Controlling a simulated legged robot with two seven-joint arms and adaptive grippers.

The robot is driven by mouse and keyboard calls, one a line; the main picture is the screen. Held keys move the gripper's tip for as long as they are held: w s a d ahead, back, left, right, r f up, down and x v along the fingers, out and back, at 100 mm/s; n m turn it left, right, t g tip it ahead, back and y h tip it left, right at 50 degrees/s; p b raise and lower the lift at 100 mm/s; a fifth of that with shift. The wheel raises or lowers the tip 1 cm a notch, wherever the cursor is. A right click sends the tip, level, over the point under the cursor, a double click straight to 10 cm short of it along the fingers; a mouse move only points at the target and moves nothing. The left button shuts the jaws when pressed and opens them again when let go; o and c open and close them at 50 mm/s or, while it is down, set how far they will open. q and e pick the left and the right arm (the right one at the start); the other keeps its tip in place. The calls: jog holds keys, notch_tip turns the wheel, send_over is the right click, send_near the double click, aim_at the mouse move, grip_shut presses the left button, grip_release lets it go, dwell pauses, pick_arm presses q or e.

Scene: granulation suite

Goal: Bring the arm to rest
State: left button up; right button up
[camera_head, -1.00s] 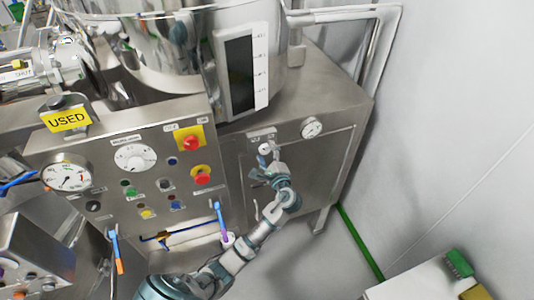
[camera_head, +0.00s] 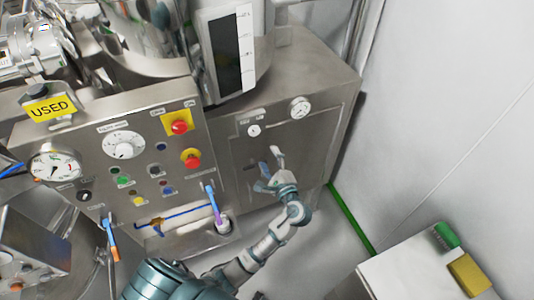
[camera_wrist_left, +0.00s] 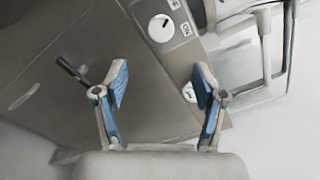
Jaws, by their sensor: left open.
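My left gripper (camera_head: 270,169) is in front of the lower right metal door of the machine in the head view. Its jaws are open and nothing is between them. In the left wrist view the two blue-padded fingers (camera_wrist_left: 160,88) stand apart, with the grey metal panel behind them. A white round knob (camera_head: 254,130) is on the panel just above the gripper; it also shows in the left wrist view (camera_wrist_left: 161,28). A dark handle (camera_wrist_left: 70,70) is left of the fingers there. My right gripper is in neither view.
The steel machine's control panel (camera_head: 105,158) has gauges, buttons and two red stops on yellow plates. A yellow USED tag (camera_head: 49,107) sits at its upper left. A white wall bounds the right.

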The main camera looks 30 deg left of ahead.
pick_arm(q)
jog(key=shift+a, duration=0.1)
dwell(0.3)
notch_tip(320, 180, down, 13)
jog(key=w+d+m+h, duration=0.2)
jog(key=w+h, duration=0.1)
jog(key=h, duration=0.1)
jog(key=s+d+f+n+g+h+b, duration=0.1)
jog(key=s+f+g+h, duration=0.3)
jog(key=f, duration=1.3)
jog(key=s+d+f+n+h+b, duration=0.15)
jog(key=s+f, duration=0.55)
jog(key=f, duration=0.9)
jog(key=s+f+n+g+h, duration=0.3)
jog(key=s+f+n+g, duration=0.1)
jog(key=s+f, duration=1.1)
jog(key=s+a+f+n+g, duration=0.1)
jog(key=s+f+n, duration=0.2)
jog(key=s, duration=0.9)
jog(key=s+a+f+n+g+h, duration=0.1)
jog(key=s+f+n, duration=0.3)
jog(key=s, duration=0.7)
jog(key=shift+s+a+f+g, duration=0.35)
jog(key=shift+s+a+g, duration=0.05)
jog(key=shift+a, duration=0.15)
jog(key=shift+n, duration=0.25)
